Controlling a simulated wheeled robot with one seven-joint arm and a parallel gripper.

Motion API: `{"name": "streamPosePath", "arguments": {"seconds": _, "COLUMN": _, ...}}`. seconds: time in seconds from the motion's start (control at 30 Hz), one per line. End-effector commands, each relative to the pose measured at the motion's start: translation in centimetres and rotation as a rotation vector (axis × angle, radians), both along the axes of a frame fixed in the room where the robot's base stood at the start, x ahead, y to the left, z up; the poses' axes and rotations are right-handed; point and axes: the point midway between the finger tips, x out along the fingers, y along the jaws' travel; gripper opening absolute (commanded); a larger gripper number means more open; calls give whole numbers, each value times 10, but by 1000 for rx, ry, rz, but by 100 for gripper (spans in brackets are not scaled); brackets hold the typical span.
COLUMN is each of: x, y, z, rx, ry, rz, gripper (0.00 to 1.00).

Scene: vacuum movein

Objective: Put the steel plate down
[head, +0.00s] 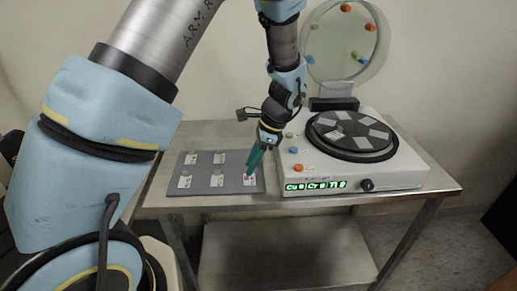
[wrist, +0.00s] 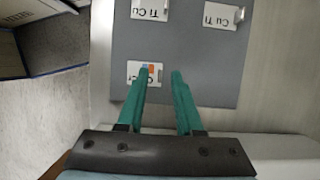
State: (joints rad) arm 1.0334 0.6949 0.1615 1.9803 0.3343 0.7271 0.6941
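A pale plate (head: 249,181) with a label and small coloured marks lies at the front right corner of the grey mat (head: 211,189). The same plate shows in the wrist view (wrist: 134,75), its label partly hidden by a finger. My gripper (head: 248,172) points down at this plate, with its teal fingertips close to it. In the wrist view the fingers (wrist: 161,72) stand apart with a gap between them, at the plate's right edge. I see nothing clamped between them. I cannot tell from the look which plate is steel.
Several other labelled plates, one a "Ti Cu" plate (wrist: 152,10), lie on the mat. To the right stands a white machine (head: 400,178) with a dark round platter (head: 352,150) bearing pale plates, and a raised round clear lid (head: 330,62). The table's front left is bare.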

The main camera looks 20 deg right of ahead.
Motion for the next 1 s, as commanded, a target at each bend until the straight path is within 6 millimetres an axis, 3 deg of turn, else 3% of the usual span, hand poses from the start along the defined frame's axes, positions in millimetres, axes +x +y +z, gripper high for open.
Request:
{"name": "streamPosePath", "arguments": {"seconds": 0.5, "x": -11, "y": -36, "z": 88, "rx": -4, "ry": -1, "rz": 0, "gripper": 35}}
{"name": "streamPosePath", "arguments": {"seconds": 0.87, "x": -12, "y": -40, "z": 103, "rx": -2, "ry": 0, "rz": 6, "gripper": 35}}
{"name": "streamPosePath", "arguments": {"seconds": 1.0, "x": -1, "y": -12, "z": 104, "rx": -46, "ry": -9, "rz": 127, "gripper": 35}}
